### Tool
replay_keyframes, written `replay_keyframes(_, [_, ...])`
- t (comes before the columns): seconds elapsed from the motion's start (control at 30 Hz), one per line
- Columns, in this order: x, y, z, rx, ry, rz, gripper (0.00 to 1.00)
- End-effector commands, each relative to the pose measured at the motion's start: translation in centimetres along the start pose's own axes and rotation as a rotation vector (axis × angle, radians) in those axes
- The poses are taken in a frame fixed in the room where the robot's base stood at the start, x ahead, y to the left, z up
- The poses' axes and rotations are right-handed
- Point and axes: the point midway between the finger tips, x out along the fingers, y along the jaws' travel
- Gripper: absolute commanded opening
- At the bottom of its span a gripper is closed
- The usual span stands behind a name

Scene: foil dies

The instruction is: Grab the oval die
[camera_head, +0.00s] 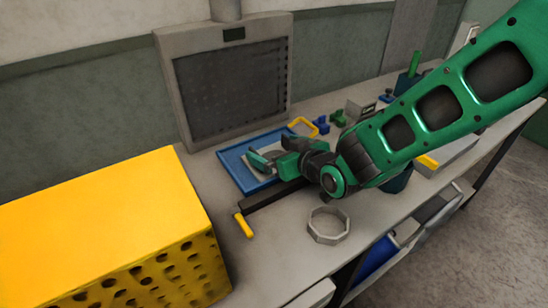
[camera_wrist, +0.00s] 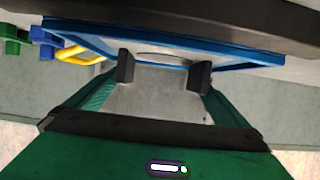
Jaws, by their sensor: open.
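A blue-rimmed tray (camera_head: 233,167) with a pale sheet lies on the bench. My gripper (camera_head: 266,157) is over this tray with its jaws open. In the wrist view, my gripper's dark fingertips (camera_wrist: 162,74) stand well apart. A low grey curved rim (camera_wrist: 165,57), seen edge-on, shows between and beyond them on the tray (camera_wrist: 225,55). It may be the oval die; its full outline is hidden and I see no contact with it. A yellow rounded frame (camera_head: 302,126) stands at the tray's far corner, also in the wrist view (camera_wrist: 80,57).
A grey faceted ring (camera_head: 328,226) lies on the bench near its front edge. A yellow-handled dark bar (camera_head: 243,224) lies beside the tray. A large yellow perforated block (camera_head: 100,225) fills the left, and a grey machine (camera_head: 230,85) stands behind. Small blue and green pieces (camera_head: 338,118) are farther right.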

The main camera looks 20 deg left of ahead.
Motion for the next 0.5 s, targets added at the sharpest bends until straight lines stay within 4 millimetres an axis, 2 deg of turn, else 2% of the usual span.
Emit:
replay_keyframes(0.13, [1.13, -0.02, 0.02, -0.001, 0.0, 0.0, 1.0])
replay_keyframes(0.37, [1.26, 0.0, 0.0, -0.001, 0.0, 0.0, 1.0])
replay_keyframes(0.43, [1.25, -0.01, 0.0, -0.001, 0.0, 0.0, 0.88])
replay_keyframes(0.5, [1.24, 0.0, 0.0, -0.001, 0.0, 0.0, 0.71])
